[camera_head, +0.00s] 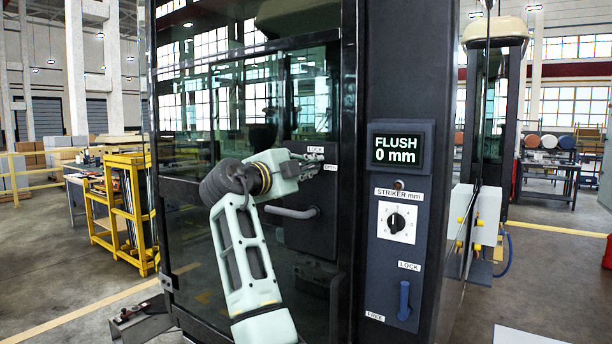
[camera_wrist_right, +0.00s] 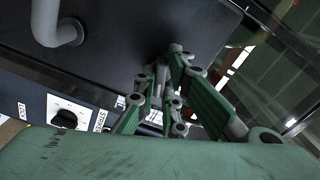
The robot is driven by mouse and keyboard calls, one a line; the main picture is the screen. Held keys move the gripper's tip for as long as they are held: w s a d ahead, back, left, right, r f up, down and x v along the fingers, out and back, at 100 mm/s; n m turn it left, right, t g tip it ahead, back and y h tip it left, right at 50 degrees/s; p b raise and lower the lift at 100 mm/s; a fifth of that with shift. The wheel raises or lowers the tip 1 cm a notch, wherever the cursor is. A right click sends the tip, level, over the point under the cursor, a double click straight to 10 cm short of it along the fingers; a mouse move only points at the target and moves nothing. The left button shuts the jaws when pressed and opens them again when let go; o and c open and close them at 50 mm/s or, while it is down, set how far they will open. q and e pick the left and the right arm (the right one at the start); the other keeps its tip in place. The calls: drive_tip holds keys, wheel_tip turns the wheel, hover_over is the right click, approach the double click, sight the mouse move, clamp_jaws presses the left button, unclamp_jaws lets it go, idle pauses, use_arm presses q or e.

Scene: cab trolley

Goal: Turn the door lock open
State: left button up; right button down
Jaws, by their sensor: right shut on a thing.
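The cab door (camera_head: 215,250) has a dark lock plate with a grey bar handle (camera_head: 292,212). Near the plate's upper right are a LOCK label (camera_head: 315,149) and, below it, an OPEN label (camera_head: 328,167) that is partly covered. My right gripper (camera_head: 312,159) is at the door beside these labels, above the handle. In the right wrist view the green fingers (camera_wrist_right: 162,82) close in on a small grey knob against the dark plate. The fingers hide most of the knob, so its turn angle cannot be read. My left gripper is out of view.
The pillar to the right carries a FLUSH 0 mm display (camera_head: 397,150), a STRIKER dial (camera_head: 397,222) and a blue lever (camera_head: 404,300) between LOCK and FREE labels. The handle also shows in the wrist view (camera_wrist_right: 62,28). A yellow rack (camera_head: 125,205) stands left.

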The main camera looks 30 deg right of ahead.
drive_tip(key=shift+f+m+b, duration=0.1)
drive_tip(key=shift+m+b, duration=0.3)
drive_tip(key=shift+m, duration=1.5)
drive_tip(key=c, duration=1.8)
unclamp_jaws()
drive_tip(key=shift+c, duration=0.2)
drive_tip(key=v, duration=1.2)
